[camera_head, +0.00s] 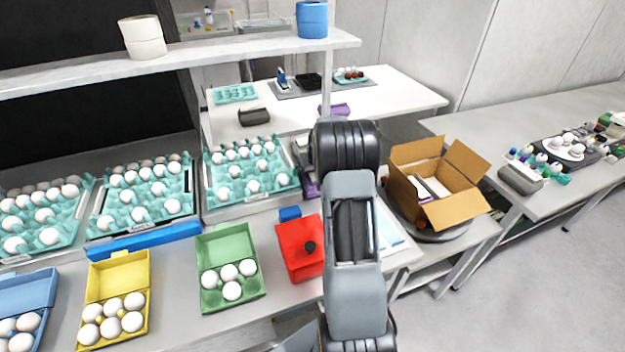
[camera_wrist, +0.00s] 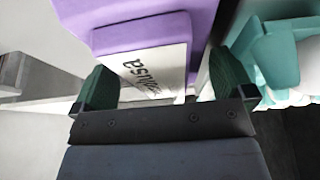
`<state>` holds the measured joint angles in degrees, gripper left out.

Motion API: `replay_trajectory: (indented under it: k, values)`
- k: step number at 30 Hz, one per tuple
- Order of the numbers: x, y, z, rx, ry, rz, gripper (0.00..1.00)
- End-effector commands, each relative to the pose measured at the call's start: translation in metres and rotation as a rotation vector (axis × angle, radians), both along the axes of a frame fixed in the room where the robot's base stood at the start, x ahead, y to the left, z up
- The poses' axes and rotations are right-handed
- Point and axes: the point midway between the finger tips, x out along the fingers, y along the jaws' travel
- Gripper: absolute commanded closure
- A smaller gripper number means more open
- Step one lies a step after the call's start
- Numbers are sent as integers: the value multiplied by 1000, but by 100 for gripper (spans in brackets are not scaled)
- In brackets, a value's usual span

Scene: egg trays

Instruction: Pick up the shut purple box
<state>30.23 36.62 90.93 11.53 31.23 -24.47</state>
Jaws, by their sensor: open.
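A purple box (camera_wrist: 160,18) with a white label (camera_wrist: 155,72) lies ahead of my gripper in the wrist view, its lid shut as far as I can see. My gripper (camera_wrist: 166,80) is open, with one green-padded finger to each side of the label end. I cannot tell whether either finger touches the box. In the head view a small part of a purple box (camera_head: 309,187) shows left of my arm, mostly hidden. Another purple thing (camera_head: 335,110) lies on the back white table. My gripper is hidden behind my arm in the head view.
A teal egg tray (camera_wrist: 275,55) is close on the right in the wrist view; it also shows in the head view (camera_head: 215,196). A red box (camera_head: 300,250) and a green egg box (camera_head: 225,245) stand in front. An open cardboard box (camera_head: 455,205) stands at right.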

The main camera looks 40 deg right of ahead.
Motion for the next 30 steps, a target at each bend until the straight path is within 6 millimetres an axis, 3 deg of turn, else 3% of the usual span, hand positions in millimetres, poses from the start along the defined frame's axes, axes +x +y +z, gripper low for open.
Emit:
replay_trajectory:
  k: [20, 27, 30]
  values:
    - [0, 0, -3, 0, 0, 0, 0]
    - [0, 0, -3, 0, 0, 0, 22]
    - [1, 0, -2, -2, -3, 0, 22]
